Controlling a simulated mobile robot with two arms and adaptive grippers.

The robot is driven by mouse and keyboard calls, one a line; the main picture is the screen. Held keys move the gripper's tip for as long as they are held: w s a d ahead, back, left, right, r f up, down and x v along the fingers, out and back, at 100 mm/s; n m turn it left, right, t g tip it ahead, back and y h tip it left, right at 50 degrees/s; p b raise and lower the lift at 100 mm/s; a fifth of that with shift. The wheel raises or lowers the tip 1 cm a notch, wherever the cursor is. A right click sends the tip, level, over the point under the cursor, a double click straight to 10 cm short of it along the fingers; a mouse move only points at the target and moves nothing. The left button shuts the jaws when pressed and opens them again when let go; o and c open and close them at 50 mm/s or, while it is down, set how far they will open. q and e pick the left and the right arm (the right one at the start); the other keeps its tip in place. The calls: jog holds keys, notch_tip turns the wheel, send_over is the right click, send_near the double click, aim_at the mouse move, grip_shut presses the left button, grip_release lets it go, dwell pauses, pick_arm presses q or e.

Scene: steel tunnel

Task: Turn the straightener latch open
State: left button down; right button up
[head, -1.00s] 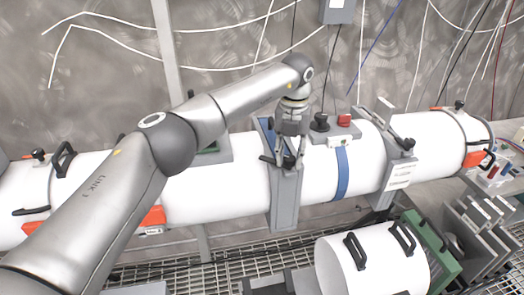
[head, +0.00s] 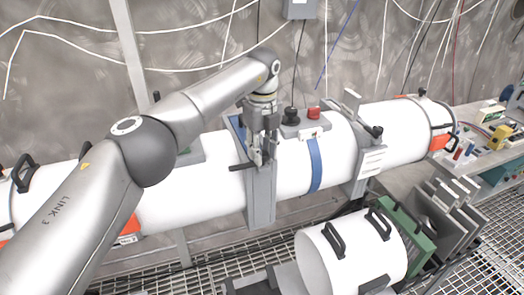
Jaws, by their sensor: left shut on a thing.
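A grey collar (head: 262,203) wraps the long white tube (head: 205,195) near the middle of the head view. The dark latch handle (head: 241,167) lies across the top of this collar and sticks out to the left. My left gripper (head: 263,159) points down over the collar and is shut on the latch, with its fingers hiding part of it. A second grey collar (head: 368,165) with a white label and a dark-knobbed lever (head: 375,132) sits farther right. My right gripper is not in view.
A blue band (head: 315,165), a black knob (head: 291,116) and a red block (head: 313,113) are on the tube right of my gripper. A cluttered bench (head: 480,150) is at the right.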

pick_arm(q)
jog(key=shift+r, duration=0.1)
dwell(0.4)
jog(key=c, duration=1.1)
grip_release()
jog(key=shift+r, duration=3.65)
